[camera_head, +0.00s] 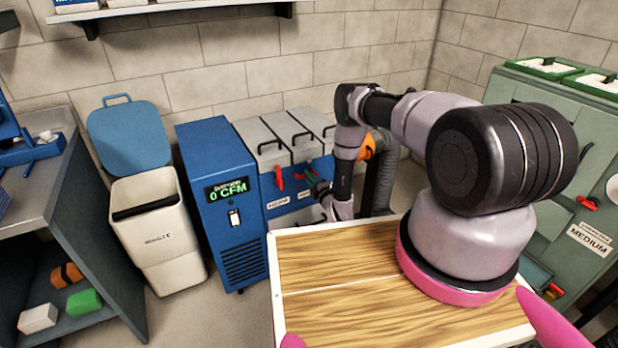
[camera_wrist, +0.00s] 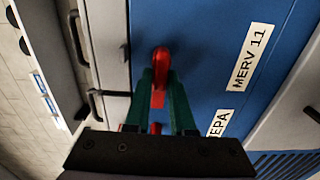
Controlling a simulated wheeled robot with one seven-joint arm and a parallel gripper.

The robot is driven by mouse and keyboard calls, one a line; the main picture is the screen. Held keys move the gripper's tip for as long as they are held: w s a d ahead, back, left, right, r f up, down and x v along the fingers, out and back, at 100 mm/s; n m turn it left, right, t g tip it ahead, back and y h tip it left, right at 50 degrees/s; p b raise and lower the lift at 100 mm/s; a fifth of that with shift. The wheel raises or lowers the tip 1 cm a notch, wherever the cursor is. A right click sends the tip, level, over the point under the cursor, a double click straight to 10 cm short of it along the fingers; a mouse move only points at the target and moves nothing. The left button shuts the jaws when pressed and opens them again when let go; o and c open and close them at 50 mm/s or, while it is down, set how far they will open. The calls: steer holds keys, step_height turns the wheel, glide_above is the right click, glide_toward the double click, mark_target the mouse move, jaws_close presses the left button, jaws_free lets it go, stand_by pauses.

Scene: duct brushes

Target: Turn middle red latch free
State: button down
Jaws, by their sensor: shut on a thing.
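The middle red latch (camera_wrist: 161,60) sits on the blue front of the filter cabinet, just below a grey lid edge. My gripper (camera_wrist: 160,80) has its green fingers on either side of the latch and is shut on it. The latch's rounded end shows beyond the fingertips, with more red showing between the fingers. In the head view my gripper (camera_head: 313,182) is at the cabinet front, and my wrist and arm hide much of that spot. Another red latch (camera_head: 278,177) hangs on the cabinet to its left.
The blue unit (camera_head: 220,210) with a "0 CFM" display stands left of the cabinet. Grey lids with handles (camera_head: 262,140) top the cabinet. A wood-topped cart (camera_head: 335,280) stands in front. A white bin (camera_head: 155,235) and a green cabinet (camera_head: 540,120) flank the area.

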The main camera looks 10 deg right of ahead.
steer(key=shift+f, duration=0.1)
stand_by(0.3)
steer(key=c, duration=0.9)
jaws_free()
steer(key=shift+s, duration=0.1)
steer(key=v, duration=1)
steer(key=shift+s+d, duration=0.1)
steer(key=shift+s, duration=0.25)
